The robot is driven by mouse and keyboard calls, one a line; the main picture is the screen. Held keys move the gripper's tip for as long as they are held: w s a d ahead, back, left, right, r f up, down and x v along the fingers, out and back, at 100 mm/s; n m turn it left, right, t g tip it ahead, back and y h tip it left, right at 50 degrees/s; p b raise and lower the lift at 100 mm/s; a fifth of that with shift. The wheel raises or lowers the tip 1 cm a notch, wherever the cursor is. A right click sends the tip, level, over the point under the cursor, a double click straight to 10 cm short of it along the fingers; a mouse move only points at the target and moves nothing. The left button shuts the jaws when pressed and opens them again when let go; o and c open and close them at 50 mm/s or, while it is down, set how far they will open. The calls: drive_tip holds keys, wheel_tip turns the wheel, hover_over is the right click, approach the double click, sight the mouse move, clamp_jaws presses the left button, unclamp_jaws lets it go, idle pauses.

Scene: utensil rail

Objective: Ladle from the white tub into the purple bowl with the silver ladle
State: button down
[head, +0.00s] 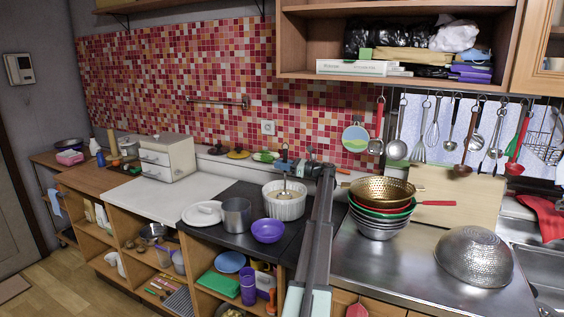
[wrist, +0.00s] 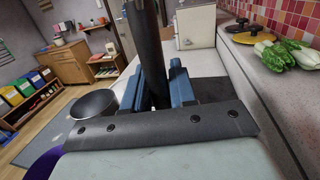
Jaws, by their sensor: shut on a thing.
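My gripper (head: 286,168) is above the white tub, its blue fingers shut on the ladle's handle. In the wrist view the fingers (wrist: 168,88) close around the dark upright handle (wrist: 150,45). In the head view a thin silver part of the ladle (head: 285,183) runs down into the tub's mouth; its lower end is hard to make out. The white ribbed tub (head: 286,209) stands on the dark counter section. The purple bowl (head: 268,231) stands in front of the tub, slightly left; a purple edge (wrist: 42,164) shows at the lower left of the wrist view.
A steel pot (head: 236,214) and a white lid (head: 203,213) lie left of the tub. Stacked colanders (head: 380,208) stand to the right, beyond my arm. Utensils hang from the rail (head: 455,93). Lettuce (wrist: 285,58) lies on the back ledge. The white counter (head: 150,198) has free room.

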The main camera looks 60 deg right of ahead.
drive_tip(key=shift+f, duration=1.95)
drive_tip(key=shift+r, duration=0.1)
wheel_tip(320, 180, up, 11)
drive_tip(key=shift+r, duration=0.15)
idle(1.0)
drive_tip(key=shift+r, duration=0.1)
idle(0.4)
wheel_tip(320, 180, up, 5)
drive_tip(key=shift+f, duration=0.1)
idle(0.5)
